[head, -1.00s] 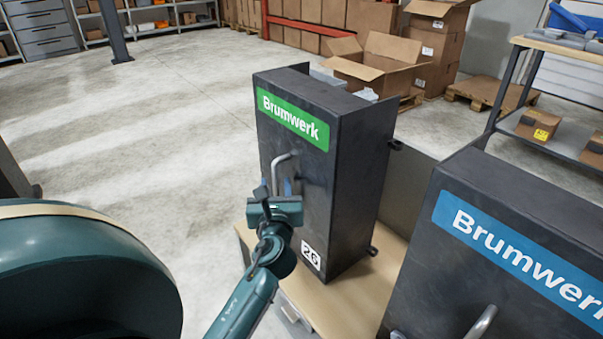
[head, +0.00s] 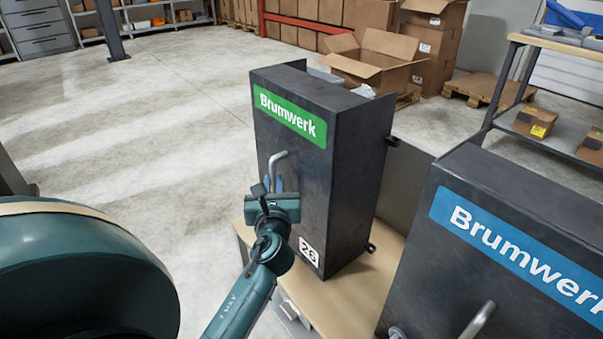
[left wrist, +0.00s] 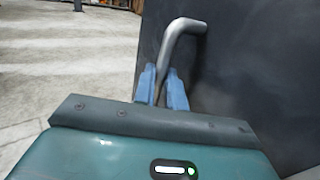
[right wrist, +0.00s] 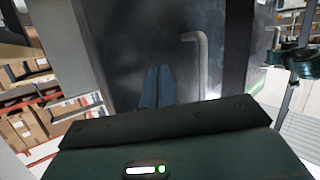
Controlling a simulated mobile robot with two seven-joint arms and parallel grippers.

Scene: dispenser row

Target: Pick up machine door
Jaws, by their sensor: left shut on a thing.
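The machine door (head: 308,180) is the dark front panel of the dispenser with a green "Brumwerk" label and a "26" tag. It stands upright on its dispenser. My left gripper (head: 275,184) is at its bent metal handle (head: 279,157). In the left wrist view the blue fingers (left wrist: 162,88) sit on either side of the handle's lower bar (left wrist: 172,55), shut on it. My right gripper shows only in the right wrist view (right wrist: 158,85). Its fingers are together, beside and left of a vertical metal handle (right wrist: 202,62), with nothing seen between them.
A second dispenser with a blue "Brumwerk" label (head: 520,240) stands close on the right, with its own handle (head: 480,320). Both stand by a wooden top (head: 345,300). An open carton (head: 370,62) and a shelf table (head: 540,125) are behind. The floor at left is clear.

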